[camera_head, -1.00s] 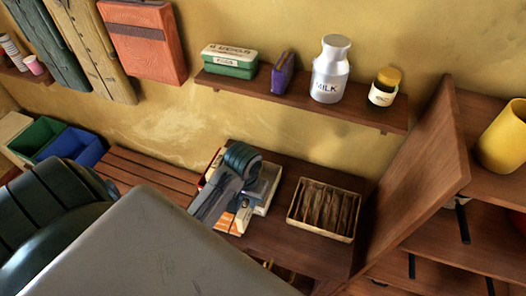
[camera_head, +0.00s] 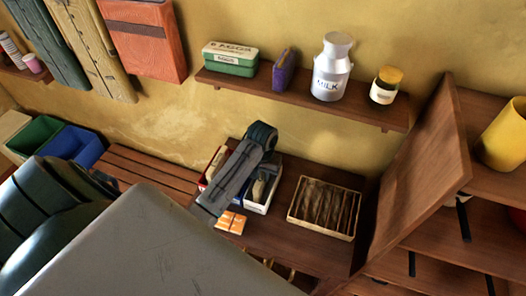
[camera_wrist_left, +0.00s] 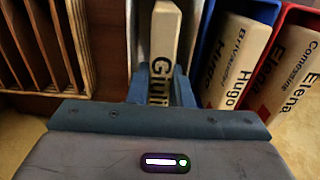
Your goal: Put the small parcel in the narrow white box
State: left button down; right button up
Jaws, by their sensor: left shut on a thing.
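The small parcel is a slim beige block with black lettering starting "Giuli", seen in the left wrist view (camera_wrist_left: 165,32). It stands upright between white walls of the narrow white box (camera_wrist_left: 194,28). The white box also shows in the head view (camera_head: 257,208), with a beige top (camera_head: 262,186) at its opening. My left gripper (camera_head: 268,172) is over this box and shut on the parcel; its blue fingers flank it in the wrist view (camera_wrist_left: 163,90). The parcel's lower end is hidden, so I cannot tell whether it touches the bottom. My right gripper is not in view.
Blue (camera_wrist_left: 208,28) and red (camera_wrist_left: 282,18) boxes with lettered parcels stand beside the white box. A slatted wooden tray (camera_head: 323,232) is on its other side. Orange cartons (camera_head: 230,222) lie in front. A wall shelf (camera_head: 300,98) hangs above; a wooden panel (camera_head: 420,175) rises right.

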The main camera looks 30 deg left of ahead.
pick_arm(q)
jog(key=shift+w+f+p, duration=0.1)
jog(key=shift+f+p, duration=0.2)
jog(key=shift+p, duration=0.05)
jog(key=shift+w+f, duration=0.15)
jog(key=shift+f, duration=0.25)
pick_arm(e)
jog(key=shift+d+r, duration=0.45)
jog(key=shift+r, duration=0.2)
pick_arm(q)
jog(key=shift+f, duration=0.1)
